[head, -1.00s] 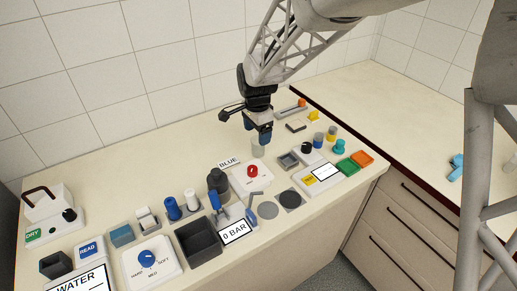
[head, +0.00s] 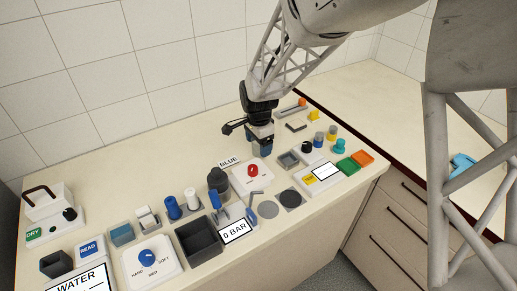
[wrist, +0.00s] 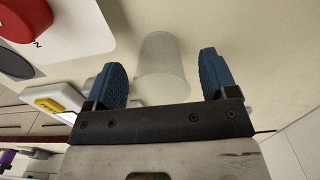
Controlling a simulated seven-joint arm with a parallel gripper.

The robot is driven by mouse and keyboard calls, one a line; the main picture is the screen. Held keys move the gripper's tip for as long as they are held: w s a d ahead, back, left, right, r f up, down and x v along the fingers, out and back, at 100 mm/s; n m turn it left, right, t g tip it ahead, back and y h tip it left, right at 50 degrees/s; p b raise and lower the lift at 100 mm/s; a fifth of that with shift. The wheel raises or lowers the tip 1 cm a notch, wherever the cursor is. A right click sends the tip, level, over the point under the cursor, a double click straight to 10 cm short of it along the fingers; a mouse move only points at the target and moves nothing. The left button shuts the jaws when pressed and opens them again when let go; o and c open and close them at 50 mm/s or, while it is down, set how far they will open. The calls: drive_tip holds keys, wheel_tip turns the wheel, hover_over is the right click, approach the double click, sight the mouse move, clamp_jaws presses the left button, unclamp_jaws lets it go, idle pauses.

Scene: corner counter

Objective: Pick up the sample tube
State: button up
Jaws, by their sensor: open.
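A translucent, whitish cup-shaped tube, which I take to be the sample tube (wrist: 162,62), shows in the wrist view between my blue fingertips. A gap shows on both sides of it, so my gripper (wrist: 161,72) is open around or just above it; I cannot tell the exact height. In the head view my gripper (head: 262,147) points down over the counter behind the white panel with the red knob. The fingers hide most or all of the tube there.
The white panel's red knob (head: 252,170) stands close in front of my gripper. A BLUE label (head: 229,162) and a dark bottle (head: 218,181) are to the left. The counter behind is mostly clear.

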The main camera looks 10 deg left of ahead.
drive_tip(key=shift+f, duration=0.95)
drive_tip(key=c, duration=1)
drive_tip(key=shift+o, duration=0.2)
drive_tip(key=shift+r, duration=0.15)
drive_tip(key=shift+r, duration=1.45)
drive_tip(key=shift+s+d+r, duration=0.15)
drive_tip(key=shift+s+r, duration=0.1)
drive_tip(key=s+d, duration=0.2)
drive_tip(key=s, duration=0.2)
drive_tip(key=s+d+r, duration=0.1)
drive_tip(key=s+d, duration=0.2)
drive_tip(key=s, duration=0.2)
drive_tip(key=s+d, duration=0.2)
drive_tip(key=s, duration=0.2)
drive_tip(key=shift+s+d+r, duration=0.15)
drive_tip(key=shift+s, duration=0.15)
